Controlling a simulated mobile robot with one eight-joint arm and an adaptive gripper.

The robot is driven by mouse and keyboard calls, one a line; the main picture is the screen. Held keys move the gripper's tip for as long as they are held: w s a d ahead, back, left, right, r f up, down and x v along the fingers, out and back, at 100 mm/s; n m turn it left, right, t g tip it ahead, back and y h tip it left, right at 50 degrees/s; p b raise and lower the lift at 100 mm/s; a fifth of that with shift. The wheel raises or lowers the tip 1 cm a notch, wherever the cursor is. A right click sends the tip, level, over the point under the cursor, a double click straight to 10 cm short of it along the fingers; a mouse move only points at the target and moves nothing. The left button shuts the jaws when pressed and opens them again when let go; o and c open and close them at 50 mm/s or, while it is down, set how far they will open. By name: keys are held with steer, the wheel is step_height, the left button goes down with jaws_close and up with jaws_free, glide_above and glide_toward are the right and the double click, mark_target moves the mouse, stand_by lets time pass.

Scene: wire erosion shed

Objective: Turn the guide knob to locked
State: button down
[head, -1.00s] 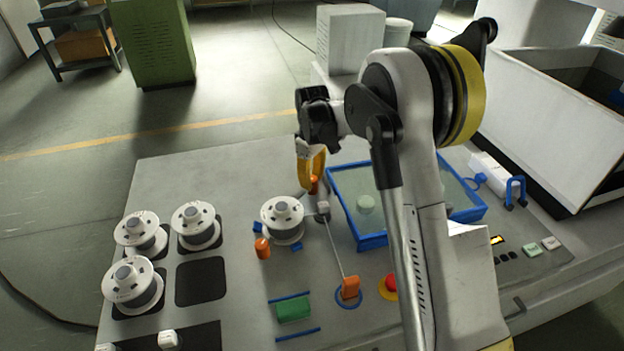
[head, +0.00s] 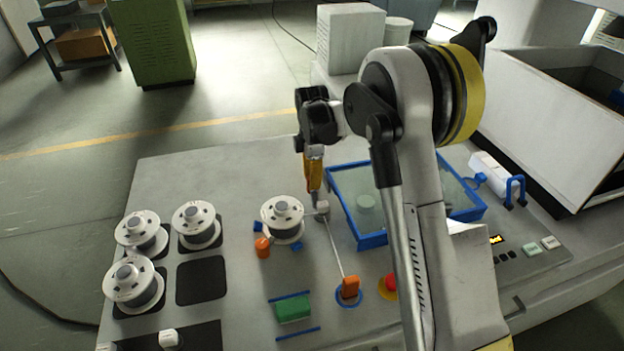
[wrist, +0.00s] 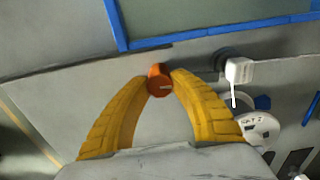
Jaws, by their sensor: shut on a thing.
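An orange guide knob (wrist: 158,82) sits between my fingertips in the wrist view. It is round with a small pale mark on its face. My gripper (wrist: 158,79) has its two yellow fingers shut on the sides of the knob. In the head view my gripper (head: 314,190) points down at the panel, just left of the blue-framed tank, and its fingers largely hide the knob. A small white guide block (head: 322,208) stands beside it, with a wire running to it. I cannot read any lock marking by the knob.
A wire spool (head: 283,217) stands just left of my gripper. Another orange knob (head: 263,247) is below the spool, and an orange lever (head: 350,288) is nearer. The blue-framed tank (head: 371,241) is to the right. Several spools occupy the left side.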

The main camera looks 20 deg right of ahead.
steer(key=shift+n, duration=0.8)
steer(key=c, duration=1.4)
jaws_free()
steer(key=shift+o, duration=0.2)
steer(key=shift+r, duration=0.1)
step_height(320, 180, up, 12)
